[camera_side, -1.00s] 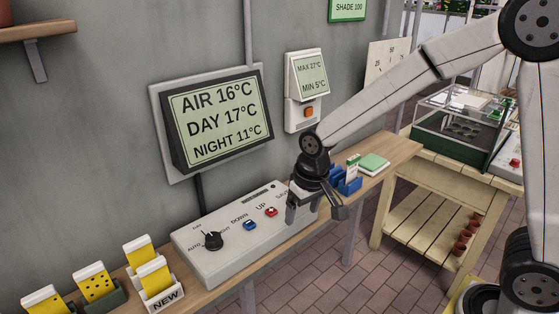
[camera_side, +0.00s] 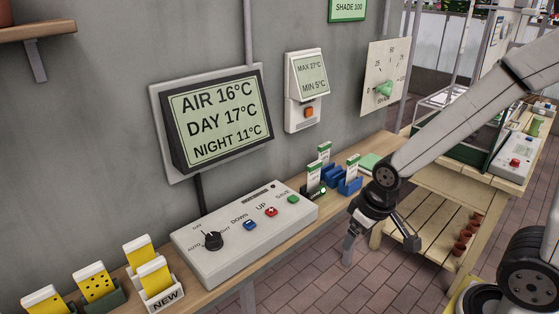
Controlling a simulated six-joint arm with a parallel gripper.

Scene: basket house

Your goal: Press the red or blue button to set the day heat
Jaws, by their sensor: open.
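The control box (camera_side: 262,248) lies on the wooden shelf below the wall display. Its blue button (camera_side: 250,225) is by the label DOWN, its red button (camera_side: 271,211) by UP, and its green button (camera_side: 293,199) by SAVE. A black knob (camera_side: 213,240) sits at its left end; its exact setting is hard to read. The wall display (camera_side: 217,118) reads AIR 16°C, DAY 17°C, NIGHT 11°C. My gripper (camera_side: 382,248) is open and empty, pointing down to the right of the box, apart from every button.
Blue holders (camera_side: 343,180) with white and green packets stand right of the box. Yellow cards in holders, one marked NEW (camera_side: 163,297), stand at the left. A wooden bench (camera_side: 425,212) stands at the right. The space above the box is clear.

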